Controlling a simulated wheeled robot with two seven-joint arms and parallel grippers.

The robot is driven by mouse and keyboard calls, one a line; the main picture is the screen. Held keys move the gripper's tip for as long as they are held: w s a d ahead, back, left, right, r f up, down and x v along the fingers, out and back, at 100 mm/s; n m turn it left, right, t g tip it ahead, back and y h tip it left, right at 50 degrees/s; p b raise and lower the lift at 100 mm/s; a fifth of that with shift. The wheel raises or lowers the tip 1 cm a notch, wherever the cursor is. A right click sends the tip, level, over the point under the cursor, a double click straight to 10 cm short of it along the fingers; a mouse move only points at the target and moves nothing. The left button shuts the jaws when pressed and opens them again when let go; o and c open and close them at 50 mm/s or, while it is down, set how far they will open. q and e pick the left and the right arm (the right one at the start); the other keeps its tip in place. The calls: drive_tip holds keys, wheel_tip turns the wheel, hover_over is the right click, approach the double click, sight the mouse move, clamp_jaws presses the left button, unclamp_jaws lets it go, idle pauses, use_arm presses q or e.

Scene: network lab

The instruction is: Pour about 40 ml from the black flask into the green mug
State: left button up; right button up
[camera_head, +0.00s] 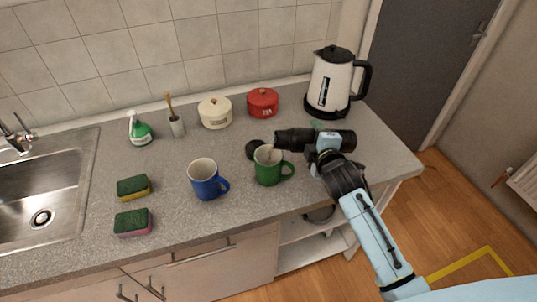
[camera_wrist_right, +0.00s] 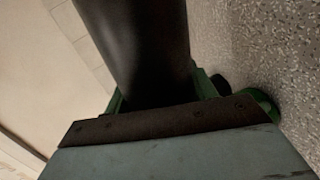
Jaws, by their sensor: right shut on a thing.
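The black flask (camera_head: 291,139) lies nearly on its side in my right gripper (camera_head: 324,141), which is shut around its body. The flask's narrower end points left, over the right rear side of the green mug (camera_head: 268,172). The flask also fills the upper middle of the right wrist view (camera_wrist_right: 140,45). The green mug stands upright on the counter, its handle to the right. I cannot see any liquid stream, and the level inside the mug cannot be told. My left gripper is out of view.
A blue mug (camera_head: 206,183) stands left of the green one. A small round black object (camera_head: 256,149) sits just behind the green mug. Red (camera_head: 263,102) and cream (camera_head: 215,112) pots and a kettle (camera_head: 330,83) stand behind. Sponges (camera_head: 133,188) and a sink are left.

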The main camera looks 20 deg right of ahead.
drive_tip(key=shift+a+f+m+b, duration=0.2)
drive_tip(key=shift+f+m+b, duration=0.45)
drive_tip(key=shift+b, duration=0.4)
drive_tip(key=shift+a+r+m+t+y+p, duration=0.15)
drive_tip(key=shift+r+m+t+y+p, duration=0.15)
drive_tip(key=shift+r+m+y+p, duration=0.4)
use_arm(q)
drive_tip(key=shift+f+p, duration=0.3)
drive_tip(key=shift+p, duration=0.2)
use_arm(e)
drive_tip(key=shift+w+a+f+m, duration=0.2)
drive_tip(key=shift+a+m, duration=0.2)
drive_tip(key=shift+m, duration=0.35)
